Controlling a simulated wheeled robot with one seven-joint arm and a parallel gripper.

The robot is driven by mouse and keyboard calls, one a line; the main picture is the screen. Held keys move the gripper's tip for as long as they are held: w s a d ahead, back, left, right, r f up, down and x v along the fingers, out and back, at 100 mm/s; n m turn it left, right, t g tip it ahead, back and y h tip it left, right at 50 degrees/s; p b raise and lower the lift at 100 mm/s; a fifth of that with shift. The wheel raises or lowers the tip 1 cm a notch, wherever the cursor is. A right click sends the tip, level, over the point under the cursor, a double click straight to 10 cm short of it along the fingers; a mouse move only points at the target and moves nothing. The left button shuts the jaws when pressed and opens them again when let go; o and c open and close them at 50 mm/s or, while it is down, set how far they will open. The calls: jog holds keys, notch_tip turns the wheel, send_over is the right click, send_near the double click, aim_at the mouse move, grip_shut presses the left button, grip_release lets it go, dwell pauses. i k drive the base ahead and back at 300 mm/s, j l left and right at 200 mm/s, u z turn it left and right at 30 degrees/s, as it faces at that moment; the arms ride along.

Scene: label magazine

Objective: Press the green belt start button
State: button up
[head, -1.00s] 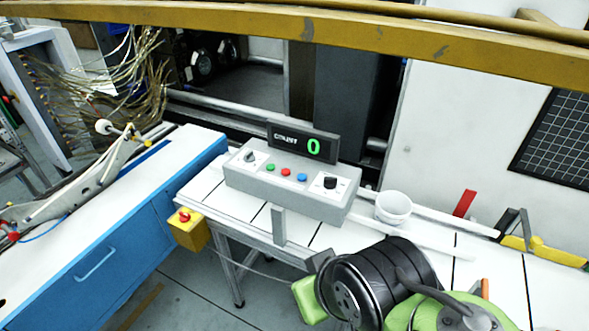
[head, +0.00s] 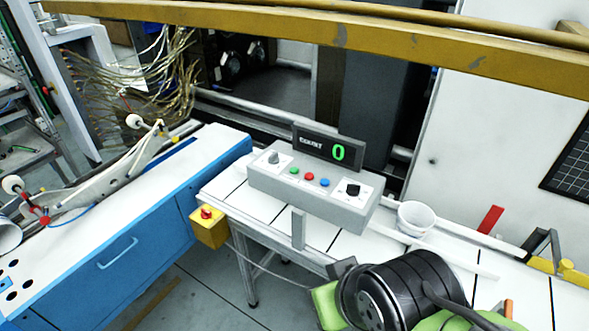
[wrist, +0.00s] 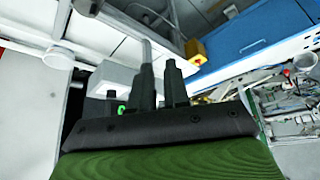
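The green button (head: 294,170) sits at the left of a row of three on the sloped face of a grey control box (head: 335,208). A red button (head: 310,177) and a blue button (head: 324,182) are to its right. In the wrist view, the dark fingers of my gripper (wrist: 160,68) stand side by side with a narrow gap. In the head view my arm is low and right of the box, apart from the button.
The display (head: 328,147) behind the buttons reads 0. Two knobs flank them. A grey post (head: 298,228) stands before the box. A white bowl (head: 415,218) is to its right. A yellow box with a red button (head: 208,227) hangs at the belt's left end, beside a blue cabinet (head: 130,275).

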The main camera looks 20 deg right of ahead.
aim_at(293, 171)
jog(key=i+j+z, duration=0.2)
jog(key=i+j, duration=0.2)
jog(key=i+j+z, duration=0.2)
jog(key=i+j, duration=0.2)
jog(key=i+j+z, duration=0.2)
jog(key=j, duration=0.4)
jog(key=i, duration=0.1)
